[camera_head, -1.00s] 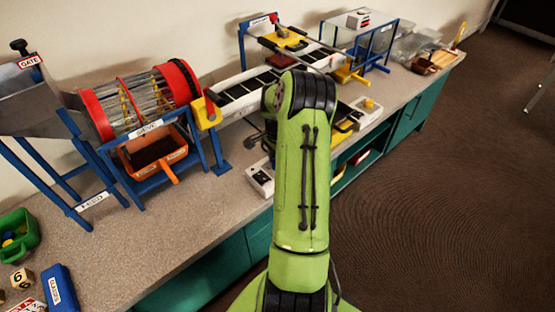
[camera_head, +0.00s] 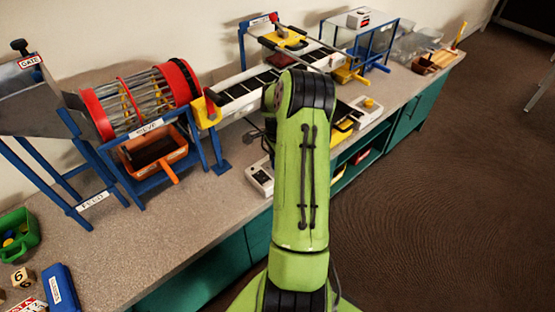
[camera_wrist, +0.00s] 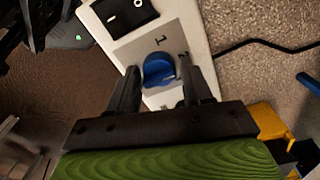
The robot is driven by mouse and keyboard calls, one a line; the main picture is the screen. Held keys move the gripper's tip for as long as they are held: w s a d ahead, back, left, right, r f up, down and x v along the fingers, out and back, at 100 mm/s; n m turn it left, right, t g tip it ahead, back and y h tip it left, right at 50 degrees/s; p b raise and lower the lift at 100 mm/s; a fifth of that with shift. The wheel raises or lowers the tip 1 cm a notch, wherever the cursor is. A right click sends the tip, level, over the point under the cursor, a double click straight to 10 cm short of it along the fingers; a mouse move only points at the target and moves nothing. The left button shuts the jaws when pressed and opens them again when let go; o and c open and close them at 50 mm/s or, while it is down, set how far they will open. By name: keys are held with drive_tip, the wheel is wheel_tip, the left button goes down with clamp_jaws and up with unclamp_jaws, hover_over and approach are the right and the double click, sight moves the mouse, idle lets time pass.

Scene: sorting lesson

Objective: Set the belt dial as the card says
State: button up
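The blue dial (camera_wrist: 159,70) sits on a grey plate with a printed "1" above it and a second, partly hidden mark to its right. The plate is on a white control box (camera_wrist: 192,20) with a black rocker switch (camera_wrist: 126,12). My gripper (camera_wrist: 160,78) is open, with one dark finger on each side of the dial. Small gaps seem to show between fingers and dial; contact cannot be told. The dial's exact setting is unclear. My arm hides the gripper in the head view. The belt (camera_head: 240,91) stands on the counter there. I cannot make out the belt card.
A drum sieve (camera_head: 140,102) with an orange tray (camera_head: 180,152) stands left of the belt. A white box (camera_head: 260,178) lies near the counter's front edge, left of my arm. A black cable (camera_wrist: 255,43) runs right from the control box.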

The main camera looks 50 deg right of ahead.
drive_tip(key=shift+o, duration=1)
wheel_tip(320, 180, up, 16)
drive_tip(key=p, duration=0.4)
drive_tip(key=shift+f, duration=0.15)
